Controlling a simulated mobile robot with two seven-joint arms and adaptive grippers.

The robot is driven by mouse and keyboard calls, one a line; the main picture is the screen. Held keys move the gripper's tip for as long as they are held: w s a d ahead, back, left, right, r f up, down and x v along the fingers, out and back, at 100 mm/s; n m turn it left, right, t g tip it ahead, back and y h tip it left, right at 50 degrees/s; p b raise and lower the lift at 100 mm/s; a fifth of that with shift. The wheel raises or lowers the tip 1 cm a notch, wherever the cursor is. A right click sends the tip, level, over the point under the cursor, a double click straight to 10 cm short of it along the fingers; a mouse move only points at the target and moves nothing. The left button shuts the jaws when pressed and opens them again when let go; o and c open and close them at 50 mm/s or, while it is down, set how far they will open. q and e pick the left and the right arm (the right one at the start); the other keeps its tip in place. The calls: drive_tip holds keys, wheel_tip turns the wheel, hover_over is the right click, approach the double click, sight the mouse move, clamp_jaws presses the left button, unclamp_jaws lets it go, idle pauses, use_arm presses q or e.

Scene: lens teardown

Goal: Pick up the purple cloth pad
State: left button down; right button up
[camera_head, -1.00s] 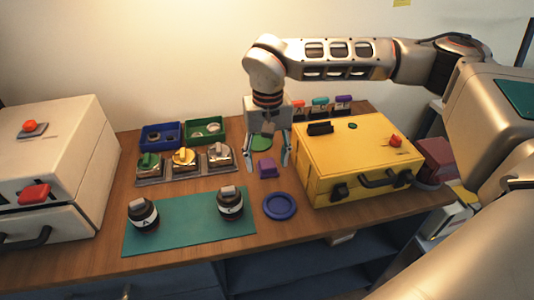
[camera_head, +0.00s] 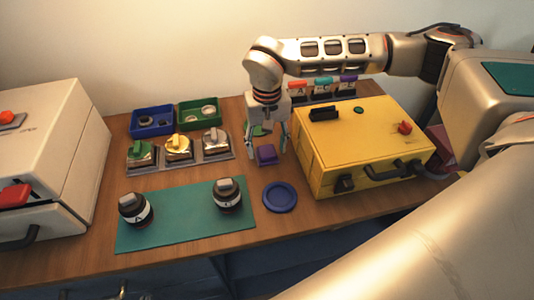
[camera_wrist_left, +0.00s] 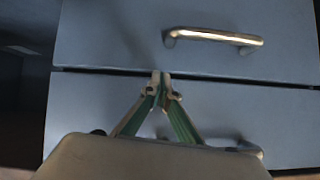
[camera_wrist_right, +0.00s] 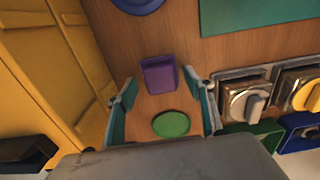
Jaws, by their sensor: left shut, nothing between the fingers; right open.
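The purple cloth pad (camera_head: 266,154) is a small block-like piece on the wooden table, left of the yellow case. In the right wrist view the pad (camera_wrist_right: 159,75) lies just beyond and between the open fingertips, not gripped. My right gripper (camera_head: 267,148) is open and points down at the pad, with its fingers apart on either side; it also shows in the right wrist view (camera_wrist_right: 168,90). My left gripper (camera_wrist_left: 160,78) is shut and empty in front of grey drawers, seen only in the left wrist view.
A yellow case (camera_head: 365,155) stands close on the right. A blue round dish (camera_head: 279,197) lies in front of the pad, and a green disc (camera_wrist_right: 171,124) behind it. A green mat (camera_head: 183,215) carries two dark lenses. A tray of knobbed blocks (camera_head: 180,163) sits left.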

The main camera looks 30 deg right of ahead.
sight(267, 150)
drive_tip(key=shift+f, duration=0.4)
drive_tip(key=shift+c, duration=0.4)
drive_tip(key=c, duration=1.1)
drive_tip(key=shift+r, duration=0.15)
wheel_tip(267, 150, up, 20)
drive_tip(key=shift+f+p, duration=0.1)
drive_tip(key=shift+p, duration=0.25)
drive_tip(key=shift+o, duration=0.5)
drive_tip(key=shift+f, duration=0.1)
